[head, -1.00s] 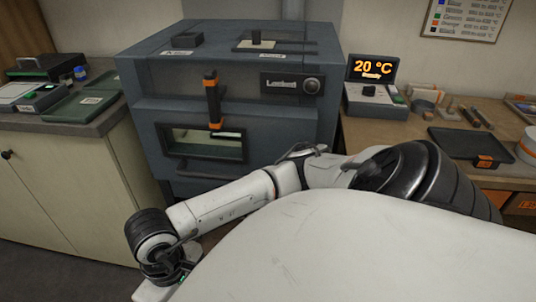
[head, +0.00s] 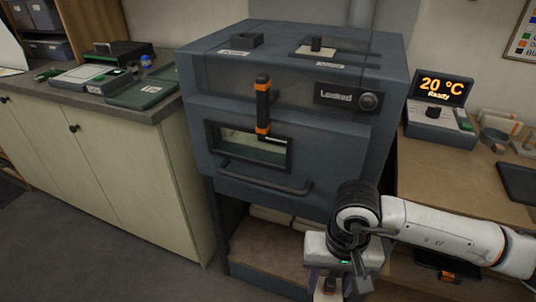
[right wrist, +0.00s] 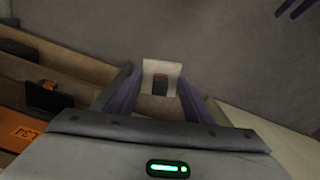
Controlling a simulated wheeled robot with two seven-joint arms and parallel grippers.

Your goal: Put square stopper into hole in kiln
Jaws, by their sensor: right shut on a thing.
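The dark blue-grey kiln (head: 285,110) stands in the middle of the head view. I cannot see into a hole. My right gripper (head: 330,283) is low in front of the kiln's right side, well below its top, with its fingers pointing down. It is shut on a small pale block with a dark part, apparently the square stopper (right wrist: 150,68); the fingers partly hide it.
The kiln front has a window, a bar handle (head: 265,178) and a "Locked" panel (head: 347,96). A left counter (head: 60,98) holds boxes and trays. A 20 °C display (head: 442,90) stands on the right bench (head: 435,165). Floor at front left is clear.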

